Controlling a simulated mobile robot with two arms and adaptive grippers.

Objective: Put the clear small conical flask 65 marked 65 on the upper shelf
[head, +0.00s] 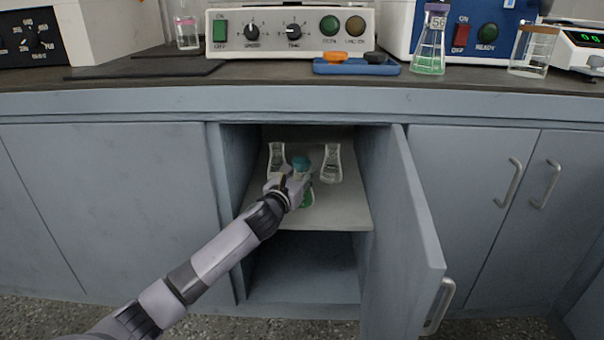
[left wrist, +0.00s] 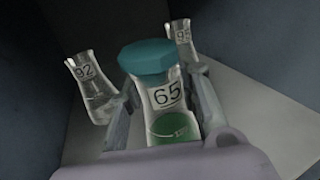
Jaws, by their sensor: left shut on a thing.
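The small conical flask 65 (left wrist: 166,97) is clear, with a teal cap, a label reading 65 and green liquid in its lower part. In the head view the flask (head: 302,163) is inside the open cabinet, at the upper shelf (head: 340,212), partly hidden by my gripper. My left gripper (head: 287,184) is shut on the flask, with a finger on each side of it in the left wrist view (left wrist: 165,110). I cannot tell whether the flask's base touches the shelf. My right gripper is not in view.
A flask marked 92 (left wrist: 92,88) and another flask (left wrist: 182,42), its label seemingly 95, stand on the shelf behind flask 65. The cabinet door (head: 408,225) is open on the right. The shelf's front right is bare. The lower compartment (head: 305,268) looks empty.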

